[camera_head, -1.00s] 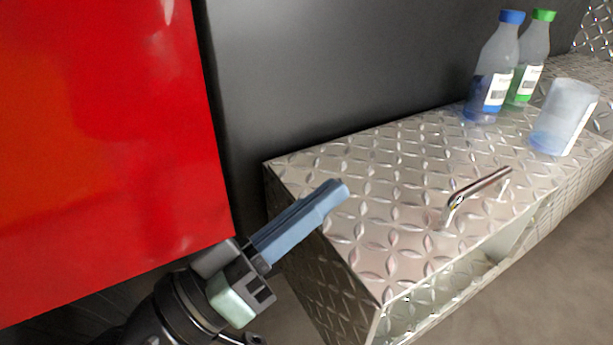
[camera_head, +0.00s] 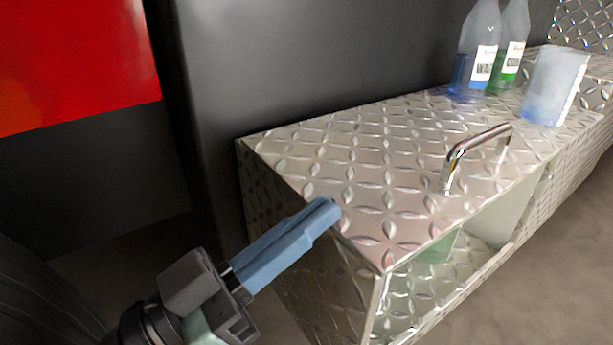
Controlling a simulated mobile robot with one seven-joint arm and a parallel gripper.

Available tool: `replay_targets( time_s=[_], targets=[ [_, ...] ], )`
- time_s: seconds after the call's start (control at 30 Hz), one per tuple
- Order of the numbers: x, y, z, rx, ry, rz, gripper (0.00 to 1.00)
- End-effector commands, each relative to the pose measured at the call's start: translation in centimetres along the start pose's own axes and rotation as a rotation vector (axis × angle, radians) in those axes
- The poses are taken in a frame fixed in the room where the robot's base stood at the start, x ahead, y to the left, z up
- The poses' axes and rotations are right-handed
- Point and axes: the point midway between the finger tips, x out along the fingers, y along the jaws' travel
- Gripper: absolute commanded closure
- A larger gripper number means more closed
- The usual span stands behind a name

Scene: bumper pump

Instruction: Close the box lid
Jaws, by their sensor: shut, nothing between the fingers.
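The metal diamond-plate box (camera_head: 400,160) runs from the middle to the right of the view. A curved chrome handle (camera_head: 470,150) stands on its top face near the front edge. The front of the box shows an opening (camera_head: 480,250), with a greenish surface partly visible inside. My gripper (camera_head: 328,208), with blue fingers, is shut and empty. Its tips show in front of the top's left end, left of the handle. I cannot tell whether they touch the box.
Two bottles, one with blue liquid (camera_head: 477,62) and one with green (camera_head: 508,60), stand at the back right. A clear cup (camera_head: 553,88) is beside them. A dark wall (camera_head: 320,60) is behind, and a red panel (camera_head: 70,60) is upper left. Floor at lower right is clear.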

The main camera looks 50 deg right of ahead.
Motion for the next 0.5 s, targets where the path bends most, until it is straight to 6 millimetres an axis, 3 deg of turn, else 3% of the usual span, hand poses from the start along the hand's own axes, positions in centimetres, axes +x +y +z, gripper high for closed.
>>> replay_targets(
  time_s=[0.33, 0.5],
  targets=[
    [0.0, 0.0, 0.1, -0.003, -0.004, 0.000, 1.00],
    [0.7, 0.2, -1.8, 0.001, -0.005, 0.000, 1.00]
  ],
)
